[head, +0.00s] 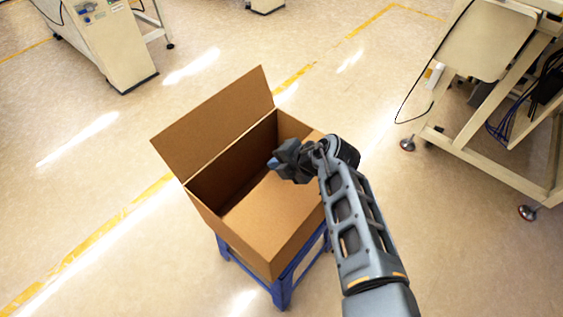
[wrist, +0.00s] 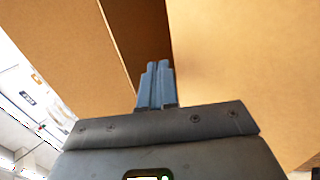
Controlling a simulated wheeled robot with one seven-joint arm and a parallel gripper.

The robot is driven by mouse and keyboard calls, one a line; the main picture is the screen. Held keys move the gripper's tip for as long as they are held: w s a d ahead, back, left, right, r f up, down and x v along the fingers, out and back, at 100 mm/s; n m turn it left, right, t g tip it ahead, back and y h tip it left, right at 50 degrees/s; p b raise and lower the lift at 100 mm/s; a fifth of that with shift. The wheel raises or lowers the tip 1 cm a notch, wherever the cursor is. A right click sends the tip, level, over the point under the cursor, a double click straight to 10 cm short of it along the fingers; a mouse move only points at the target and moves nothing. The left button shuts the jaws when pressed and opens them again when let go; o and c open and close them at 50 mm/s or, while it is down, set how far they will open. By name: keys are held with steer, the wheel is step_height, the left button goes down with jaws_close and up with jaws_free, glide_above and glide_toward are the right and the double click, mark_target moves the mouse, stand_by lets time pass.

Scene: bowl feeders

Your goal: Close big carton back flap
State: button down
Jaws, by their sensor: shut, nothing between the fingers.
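The big brown carton (head: 228,228) stands open-topped on a blue stand. One large flap (head: 215,122) stands raised and leans outward along its far-left edge. The inside of the carton shows dark below that flap. A flat lighter cardboard panel covers the near right part; I cannot tell how it is folded. My gripper (head: 273,163) is over the carton, to the right of the raised flap and apart from it. In the wrist view my gripper (wrist: 156,65) has its fingers together and empty, in front of a dark gap between cardboard panels (wrist: 235,55).
The blue stand (head: 283,290) carries the carton. A beige machine frame (head: 490,150) stands at the right, with hanging cables. A beige cabinet (head: 110,45) stands at the upper left. The floor around the carton is clear, with yellow lines.

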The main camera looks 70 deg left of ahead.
steer(key=shift+a+f, duration=0.1)
steer(key=shift+f, duration=0.4)
steer(key=shift+s, duration=0.1)
steer(key=shift+r, duration=0.1)
steer(key=shift+r+p, duration=1.35)
step_height(320, 180, up, 13)
steer(key=p, duration=0.4)
steer(key=shift+f, duration=0.2)
steer(key=shift+s, duration=0.1)
